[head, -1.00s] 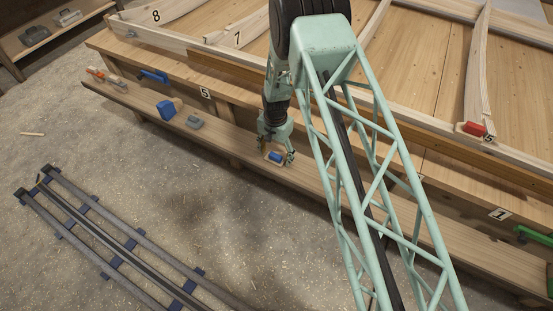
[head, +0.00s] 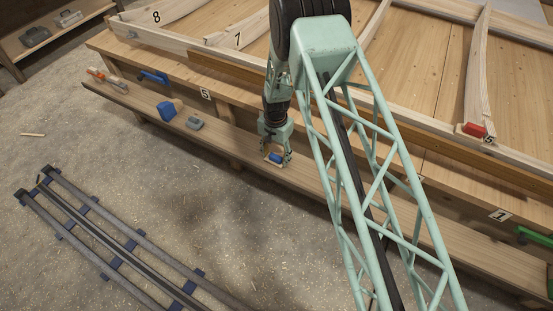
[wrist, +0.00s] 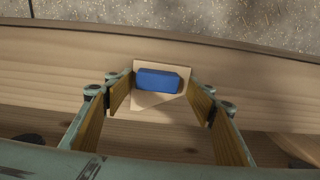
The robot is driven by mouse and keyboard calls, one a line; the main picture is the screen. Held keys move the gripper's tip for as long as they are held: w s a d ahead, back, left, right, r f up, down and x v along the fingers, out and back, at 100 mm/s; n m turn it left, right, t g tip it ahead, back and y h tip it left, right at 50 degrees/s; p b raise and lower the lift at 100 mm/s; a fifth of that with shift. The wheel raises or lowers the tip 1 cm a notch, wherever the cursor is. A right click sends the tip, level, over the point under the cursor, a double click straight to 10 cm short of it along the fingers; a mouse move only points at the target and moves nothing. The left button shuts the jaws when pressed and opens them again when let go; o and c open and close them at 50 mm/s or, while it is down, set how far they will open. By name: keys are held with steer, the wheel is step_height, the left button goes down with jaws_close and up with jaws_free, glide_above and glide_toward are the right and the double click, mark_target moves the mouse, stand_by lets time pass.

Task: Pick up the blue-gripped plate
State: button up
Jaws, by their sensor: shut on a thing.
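The blue-gripped plate is a small pale wooden plate with a blue block grip on top. In the head view its blue grip (head: 275,158) shows at the lower ledge, between my gripper's fingers. In the wrist view the pale plate (wrist: 147,99) lies under the blue grip (wrist: 163,80). My gripper (head: 276,160) points down over it, with a finger on each side. In the wrist view my gripper (wrist: 162,102) has its wood-coloured finger pads against the plate's left and right edges. Whether the plate touches the ledge is hard to tell.
The ledge (head: 335,190) runs along the workbench front. A blue block-like tool (head: 166,110) and a grey one (head: 195,123) lie on it to the left. A red-gripped piece (head: 474,130) sits on the bench frame at right. Rails (head: 100,232) lie on the floor.

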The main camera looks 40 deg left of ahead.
mark_target(276, 155)
steer(key=shift+r, duration=0.15)
steer(key=shift+r+p, duration=0.4)
steer(key=shift+r, duration=1.15)
steer(key=shift+s+d+r, duration=0.15)
steer(key=shift+d, duration=0.05)
steer(key=s+d+r+p, duration=0.1)
steer(key=s+d+p, duration=0.1)
steer(key=s+d, duration=0.7)
steer(key=d, duration=0.3)
steer(key=shift+s+d+r, duration=0.15)
steer(key=shift+s+d, duration=0.05)
steer(key=shift+r, duration=0.1)
steer(key=shift+r+b, duration=0.4)
steer(key=shift+r, duration=1.55)
steer(key=shift+w, duration=0.1)
